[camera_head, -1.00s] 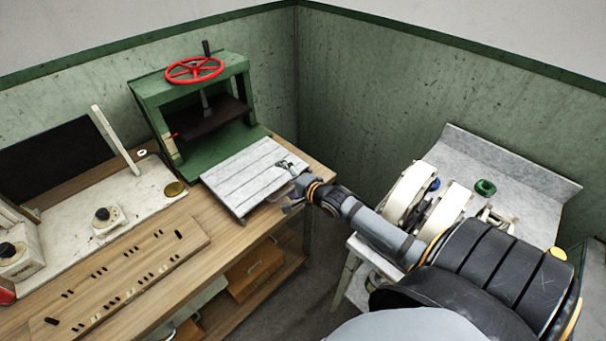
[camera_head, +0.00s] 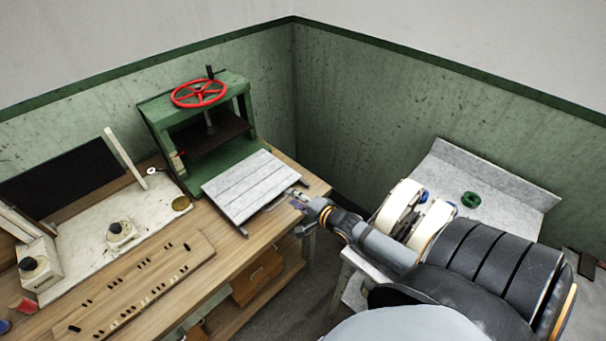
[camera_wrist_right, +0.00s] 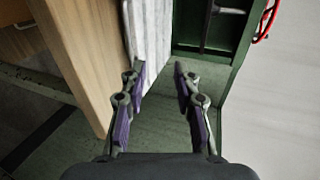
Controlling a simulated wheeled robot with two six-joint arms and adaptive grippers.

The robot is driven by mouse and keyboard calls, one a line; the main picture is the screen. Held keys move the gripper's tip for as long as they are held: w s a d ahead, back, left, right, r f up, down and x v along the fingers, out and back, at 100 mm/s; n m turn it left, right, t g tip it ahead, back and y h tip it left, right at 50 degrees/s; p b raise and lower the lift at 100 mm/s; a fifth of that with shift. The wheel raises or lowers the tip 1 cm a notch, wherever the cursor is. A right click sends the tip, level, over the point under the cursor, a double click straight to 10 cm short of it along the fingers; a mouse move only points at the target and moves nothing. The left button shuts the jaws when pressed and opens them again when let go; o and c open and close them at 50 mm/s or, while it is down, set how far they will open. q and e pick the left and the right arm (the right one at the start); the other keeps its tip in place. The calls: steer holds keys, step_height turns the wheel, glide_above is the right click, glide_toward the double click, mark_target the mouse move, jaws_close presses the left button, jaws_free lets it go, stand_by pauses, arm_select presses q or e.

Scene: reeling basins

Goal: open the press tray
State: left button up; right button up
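The press tray (camera_head: 250,188) is a pale grey slatted board. It sticks out from the front of the green press (camera_head: 183,170) over the wooden bench. In the right wrist view, the tray (camera_wrist_right: 151,40) lies ahead, running up from near the left fingertip. My right gripper (camera_head: 299,199) is at the tray's right front side. In the right wrist view, my right gripper (camera_wrist_right: 160,72) is open, with nothing between its purple-padded fingers. I cannot tell whether a finger touches the tray. My left gripper is not in view.
A red handwheel (camera_head: 199,93) tops the press. The wooden bench (camera_head: 225,245) holds a marked wooden strip and a white panel with knobs. White reels (camera_head: 398,206) stand on a grey table at right, close to my right arm. Green walls meet behind.

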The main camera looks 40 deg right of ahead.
steer(key=p+v, duration=0.1)
steer(key=v, duration=0.1)
steer(key=p+v, duration=0.1)
steer(key=p, duration=0.1)
steer(key=shift+s+f, duration=0.1)
steer(key=shift+s, duration=0.35)
stand_by(0.3)
